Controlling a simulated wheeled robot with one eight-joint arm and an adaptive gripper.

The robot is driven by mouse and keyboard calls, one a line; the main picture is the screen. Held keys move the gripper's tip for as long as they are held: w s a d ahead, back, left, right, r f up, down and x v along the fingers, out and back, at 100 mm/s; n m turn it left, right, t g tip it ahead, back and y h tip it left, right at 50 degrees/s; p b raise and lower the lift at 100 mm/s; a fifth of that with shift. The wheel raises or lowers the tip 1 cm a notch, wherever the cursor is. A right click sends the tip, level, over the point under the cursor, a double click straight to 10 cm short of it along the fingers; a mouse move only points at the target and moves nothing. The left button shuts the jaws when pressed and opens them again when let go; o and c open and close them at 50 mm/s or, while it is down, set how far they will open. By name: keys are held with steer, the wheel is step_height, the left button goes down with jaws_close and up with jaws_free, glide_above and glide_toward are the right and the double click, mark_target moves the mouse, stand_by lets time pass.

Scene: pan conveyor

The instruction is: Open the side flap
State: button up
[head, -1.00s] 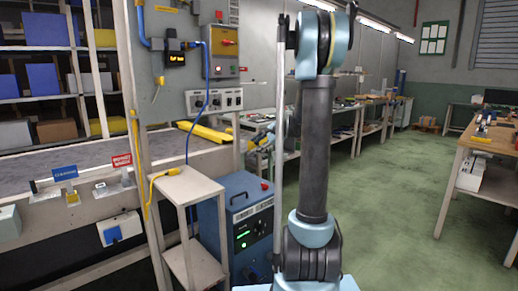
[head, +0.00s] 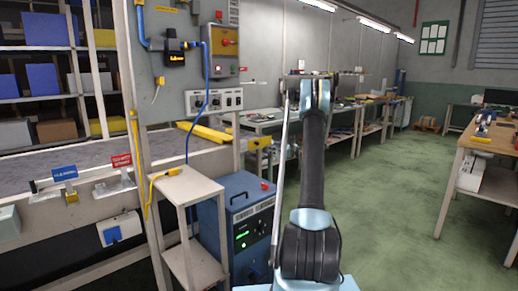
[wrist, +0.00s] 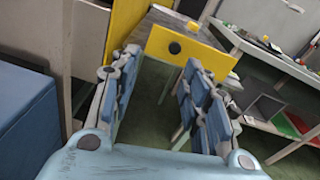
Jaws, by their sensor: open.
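A yellow panel with a round dark knob or hole shows in the wrist view (wrist: 188,48), just beyond the fingertips. It appears to be the side flap; I cannot tell whether it is open. A small yellow plate (head: 259,143) at the conveyor's end in the head view looks like the same part. My gripper (wrist: 163,64) is open and empty, its two fingers spread to either side of the panel's lower part. I cannot tell whether a finger touches it. My gripper is hidden behind my arm in the head view.
A blue cabinet (head: 247,215) and a small pale stand (head: 188,186) are left of my arm. A yellow bar (head: 205,131) lies at the conveyor's (head: 100,152) end. Workbenches stand at the back and right. The green floor (head: 400,200) is open to the right.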

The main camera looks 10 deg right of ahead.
mark_target(258, 144)
step_height(258, 144, down, 3)
steer(key=w+d+m+t, duration=0.1)
steer(key=w+d+m, duration=0.1)
steer(key=x, duration=1.7)
steer(key=shift+w+d+r, duration=0.1)
steer(key=shift+w+d, duration=0.05)
jaws_close()
